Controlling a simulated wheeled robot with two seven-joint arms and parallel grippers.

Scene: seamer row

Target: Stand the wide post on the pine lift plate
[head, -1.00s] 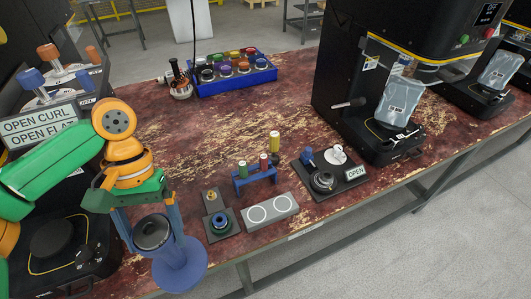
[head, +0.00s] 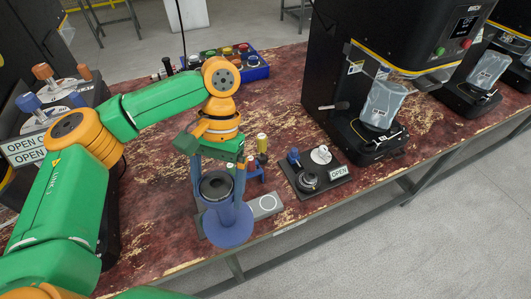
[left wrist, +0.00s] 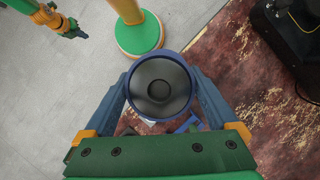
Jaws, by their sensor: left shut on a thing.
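The wide post (head: 229,227) is a blue upright cylinder with a broad round foot and a dark recessed top. My left gripper (head: 217,190) is shut on it, one blue finger on each side. I cannot make out which surface is the pine lift plate. My right gripper (left wrist: 68,24) shows small at the top left of the left wrist view; its finger gap is unclear.
A dark fixture with an OPEN label (head: 318,172) lies right of the post. A grey block (head: 266,204) is partly hidden behind it. A black seamer (head: 367,105) stands at the right, holding a pouch (head: 383,103). A blue tray (head: 256,71) of coloured caps is behind.

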